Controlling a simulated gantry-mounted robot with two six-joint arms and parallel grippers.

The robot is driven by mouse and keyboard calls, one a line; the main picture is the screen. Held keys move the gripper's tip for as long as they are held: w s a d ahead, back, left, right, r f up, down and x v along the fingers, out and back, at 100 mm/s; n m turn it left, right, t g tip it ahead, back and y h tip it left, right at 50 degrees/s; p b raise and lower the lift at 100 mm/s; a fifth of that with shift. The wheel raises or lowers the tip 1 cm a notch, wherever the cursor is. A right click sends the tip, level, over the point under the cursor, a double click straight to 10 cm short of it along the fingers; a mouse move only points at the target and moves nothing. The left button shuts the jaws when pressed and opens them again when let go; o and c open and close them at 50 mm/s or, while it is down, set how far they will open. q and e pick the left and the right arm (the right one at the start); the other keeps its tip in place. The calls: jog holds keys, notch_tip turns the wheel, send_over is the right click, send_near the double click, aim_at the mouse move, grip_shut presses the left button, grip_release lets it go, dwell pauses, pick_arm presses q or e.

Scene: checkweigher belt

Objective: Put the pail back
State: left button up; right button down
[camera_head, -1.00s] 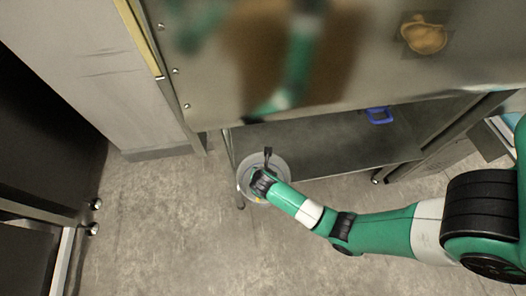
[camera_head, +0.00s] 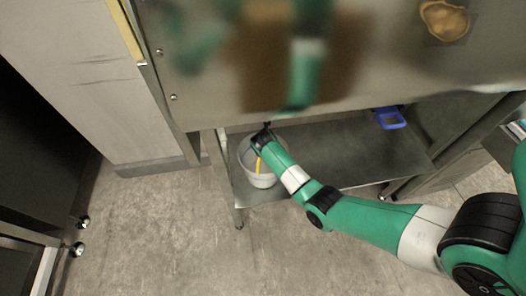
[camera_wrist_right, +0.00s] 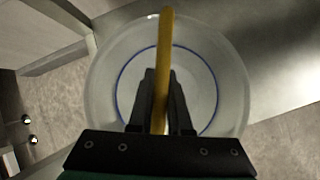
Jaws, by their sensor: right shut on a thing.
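The pail (camera_head: 260,181) is whitish with a yellow handle (camera_head: 259,163). In the head view it appears over the left end of the lower steel shelf (camera_head: 345,155), near its front edge. I cannot tell whether its base touches the shelf. My right gripper (camera_head: 262,138) is above the pail, partly covering its opening. In the right wrist view, the fingers (camera_wrist_right: 161,85) are shut on the yellow handle (camera_wrist_right: 165,45). The pail (camera_wrist_right: 232,85) lies below them, and a blue ring shows inside it. My left gripper is not in view.
A blue object (camera_head: 390,118) lies toward the back right of the lower shelf. The steel upper top (camera_head: 420,75) overhangs the shelf, with a tan lump (camera_head: 445,20) on it. The floor (camera_head: 150,235) in front is clear.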

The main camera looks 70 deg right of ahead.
jog(key=shift+f, duration=0.35)
jog(key=c, duration=0.8)
grip_release()
jog(key=shift+c, duration=0.2)
jog(key=p+v, duration=0.7)
jog(key=v, duration=0.5)
jog(key=shift+r, duration=0.2)
